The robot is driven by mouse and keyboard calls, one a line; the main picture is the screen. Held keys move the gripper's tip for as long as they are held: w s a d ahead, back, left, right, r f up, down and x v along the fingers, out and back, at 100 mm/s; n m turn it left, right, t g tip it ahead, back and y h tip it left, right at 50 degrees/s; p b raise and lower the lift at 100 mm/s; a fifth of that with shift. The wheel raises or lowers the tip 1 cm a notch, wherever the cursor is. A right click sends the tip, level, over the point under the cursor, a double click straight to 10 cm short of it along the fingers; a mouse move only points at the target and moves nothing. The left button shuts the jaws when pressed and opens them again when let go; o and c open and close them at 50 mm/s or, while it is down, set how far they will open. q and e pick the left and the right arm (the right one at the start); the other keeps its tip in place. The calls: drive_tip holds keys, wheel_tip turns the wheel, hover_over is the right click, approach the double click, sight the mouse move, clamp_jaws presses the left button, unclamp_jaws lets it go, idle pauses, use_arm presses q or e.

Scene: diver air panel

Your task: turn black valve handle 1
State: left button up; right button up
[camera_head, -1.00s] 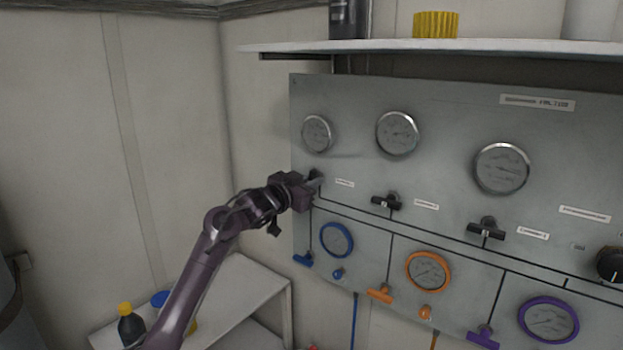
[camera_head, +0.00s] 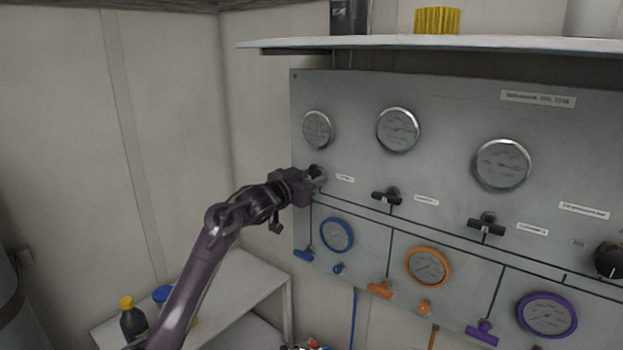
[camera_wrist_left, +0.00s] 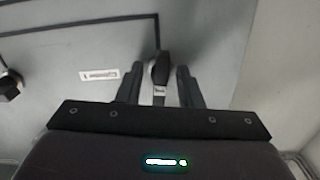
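Black valve handle 1 (camera_wrist_left: 160,70) is the leftmost black handle in the upper row of the grey panel (camera_head: 455,115). In the head view my left gripper (camera_head: 318,178) reaches it from the left and largely covers it. In the left wrist view the handle lies between the two fingers of the left gripper (camera_wrist_left: 160,88), with a narrow gap showing on each side. The fingers are open around it. The label (camera_wrist_left: 98,75) "Cylinder 1" is beside the handle. My right gripper is not in view.
More black handles (camera_head: 387,196) (camera_head: 486,225) continue the row to the right. Gauges (camera_head: 318,129) sit above, with coloured gauges and handles below. A shelf (camera_head: 440,43) juts out over the panel. A white side table (camera_head: 262,285) with bottles (camera_head: 133,322) stands below my left arm.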

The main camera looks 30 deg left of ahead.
use_arm(q)
drive_tip(key=shift+s+b, duration=0.3)
drive_tip(key=shift+s, duration=0.05)
drive_tip(key=s+b, duration=0.3)
drive_tip(key=s, duration=0.4)
drive_tip(key=shift+a, duration=0.3)
